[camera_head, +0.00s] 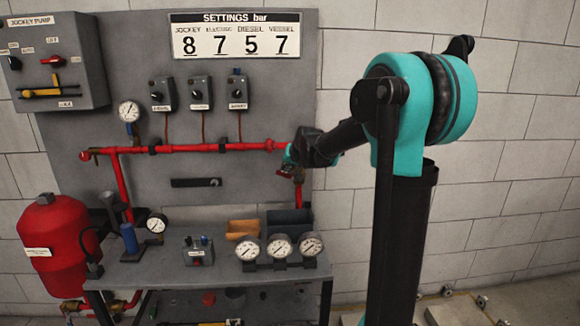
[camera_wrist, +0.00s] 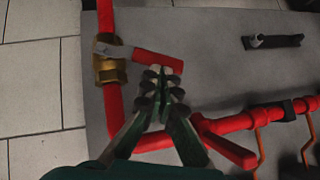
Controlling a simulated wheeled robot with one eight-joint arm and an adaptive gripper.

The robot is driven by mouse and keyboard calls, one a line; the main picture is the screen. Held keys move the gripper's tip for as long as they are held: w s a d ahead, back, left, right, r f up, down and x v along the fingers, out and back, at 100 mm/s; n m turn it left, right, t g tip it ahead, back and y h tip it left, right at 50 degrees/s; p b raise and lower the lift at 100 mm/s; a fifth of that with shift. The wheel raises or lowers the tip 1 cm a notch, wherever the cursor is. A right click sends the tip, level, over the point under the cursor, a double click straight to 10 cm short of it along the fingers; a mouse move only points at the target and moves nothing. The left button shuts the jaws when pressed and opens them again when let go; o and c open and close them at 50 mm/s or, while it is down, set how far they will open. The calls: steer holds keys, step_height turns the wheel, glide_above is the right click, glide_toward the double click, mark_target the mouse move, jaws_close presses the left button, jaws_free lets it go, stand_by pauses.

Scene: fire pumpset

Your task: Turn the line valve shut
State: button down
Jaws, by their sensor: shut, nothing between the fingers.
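The line valve shows in the wrist view as a brass body (camera_wrist: 110,65) on a red pipe (camera_wrist: 106,18). Its lever has a grey metal root and a red handle (camera_wrist: 157,62), and it points right, roughly square across the pipe. My gripper (camera_wrist: 161,80) is shut and empty, its fingertips right by the underside of the handle near its free end. I cannot tell whether they touch it. In the head view my arm reaches to the right end of the red pipe run, and the valve's red handle (camera_head: 287,171) shows just below my wrist, partly hidden.
The grey panel (camera_head: 230,100) carries small control boxes, a gauge (camera_head: 129,111) and a dark bar handle (camera_head: 195,182). A red vessel (camera_head: 62,250) stands left. Bare wall lies right.

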mark_target(281, 174)
steer(key=shift+a+f+n+h, duration=0.6)
steer(key=shift+a+f+h, duration=0.15)
steer(key=shift+h, duration=0.25)
steer(key=shift+a+f, duration=0.15)
steer(key=shift+f, duration=0.3)
